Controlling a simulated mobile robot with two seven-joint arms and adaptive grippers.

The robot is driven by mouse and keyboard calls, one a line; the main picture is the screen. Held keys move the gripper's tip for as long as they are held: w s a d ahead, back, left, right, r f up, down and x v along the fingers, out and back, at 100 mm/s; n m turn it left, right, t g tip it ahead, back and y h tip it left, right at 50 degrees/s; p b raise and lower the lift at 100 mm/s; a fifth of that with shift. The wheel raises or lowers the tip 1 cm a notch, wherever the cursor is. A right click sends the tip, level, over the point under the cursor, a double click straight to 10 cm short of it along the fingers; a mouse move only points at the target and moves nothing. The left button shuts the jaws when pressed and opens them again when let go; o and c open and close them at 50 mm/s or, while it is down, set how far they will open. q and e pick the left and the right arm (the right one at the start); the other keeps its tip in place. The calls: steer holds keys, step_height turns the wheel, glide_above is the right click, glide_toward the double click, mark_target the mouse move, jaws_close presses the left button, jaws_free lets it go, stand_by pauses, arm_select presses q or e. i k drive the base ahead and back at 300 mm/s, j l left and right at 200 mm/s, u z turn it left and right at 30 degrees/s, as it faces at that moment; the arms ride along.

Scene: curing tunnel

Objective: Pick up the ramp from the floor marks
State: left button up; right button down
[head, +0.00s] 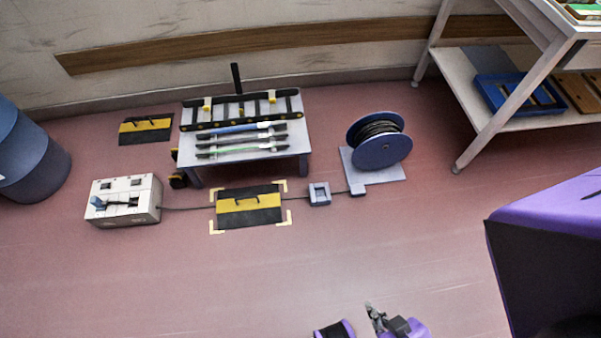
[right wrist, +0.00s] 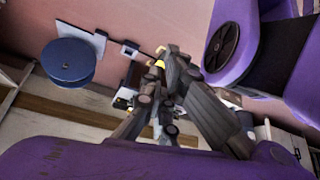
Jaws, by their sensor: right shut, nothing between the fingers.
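The ramp (head: 249,206) is a black cable ramp with a yellow middle band and two dark handles. It lies flat on the floor inside pale corner marks (head: 216,227), with a dark cable leading to it from both sides. My right gripper (head: 370,308) is at the bottom edge of the head view, well to the near right of the ramp and apart from it. Its fingers (right wrist: 162,58) are shut and empty in the right wrist view, where they hide much of what lies behind. My left gripper is not in view.
A second black and yellow ramp (head: 146,129) lies near the wall. A low table (head: 244,167) with a rack stands behind the marks. A white box (head: 124,199), a small grey-blue block (head: 319,194) and a blue cable reel (head: 379,145) flank them. The near floor is clear.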

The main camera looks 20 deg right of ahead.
mark_target(257, 205)
steer(key=i+j+z, duration=0.15)
steer(key=i+j, duration=0.55)
steer(key=i, duration=0.15)
steer(key=z, duration=1.4)
steer(key=i+j, duration=0.05)
steer(key=j, duration=0.05)
